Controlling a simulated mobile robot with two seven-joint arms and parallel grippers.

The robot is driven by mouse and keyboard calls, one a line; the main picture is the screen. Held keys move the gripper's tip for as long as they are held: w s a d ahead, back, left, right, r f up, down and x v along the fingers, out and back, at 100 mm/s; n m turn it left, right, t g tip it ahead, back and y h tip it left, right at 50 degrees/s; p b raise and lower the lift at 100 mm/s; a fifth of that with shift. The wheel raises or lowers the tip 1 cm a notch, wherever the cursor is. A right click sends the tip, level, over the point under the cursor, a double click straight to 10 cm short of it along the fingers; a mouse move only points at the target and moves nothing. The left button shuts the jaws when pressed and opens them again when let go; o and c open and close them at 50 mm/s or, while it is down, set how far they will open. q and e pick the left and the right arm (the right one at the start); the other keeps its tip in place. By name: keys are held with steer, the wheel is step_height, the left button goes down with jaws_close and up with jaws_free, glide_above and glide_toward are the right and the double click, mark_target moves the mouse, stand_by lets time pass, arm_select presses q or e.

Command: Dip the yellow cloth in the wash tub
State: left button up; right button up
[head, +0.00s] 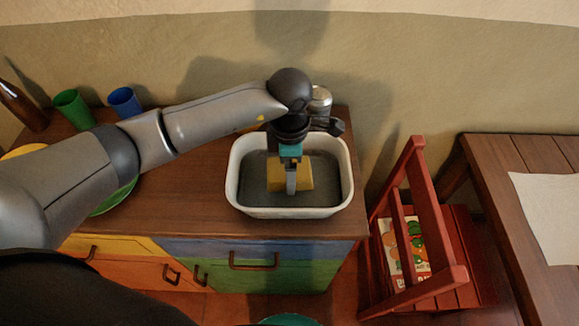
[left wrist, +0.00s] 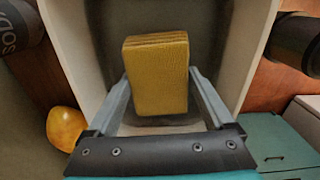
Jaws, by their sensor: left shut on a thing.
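The yellow cloth (head: 304,172) is a folded block inside the white wash tub (head: 232,190), which has a dark grey inside. My left gripper (head: 291,186) reaches down into the tub from above and is shut on the cloth. In the left wrist view the cloth (left wrist: 157,75) stands between the two fingers of my left gripper (left wrist: 160,100), with the tub wall (left wrist: 245,55) at the side. I cannot tell whether the cloth touches the tub floor. My right gripper is not in view.
The tub stands on a wooden cabinet top (head: 190,205). A metal canister (head: 320,100) is close behind it. A green cup (head: 73,110), a blue cup (head: 124,103) and a brown bottle (head: 20,105) stand at the left. A red chair (head: 445,270) and table (head: 520,215) are right.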

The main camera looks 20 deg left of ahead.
arm_select(q)
steer(key=shift+f+b, duration=1.35)
steer(key=shift+f, duration=0.2)
stand_by(0.6)
steer(key=shift+s+f, duration=0.15)
steer(key=shift+f, duration=0.05)
stand_by(1.2)
step_height(320, 180, up, 14)
steer(key=p, duration=0.9)
steer(key=shift+f, duration=0.25)
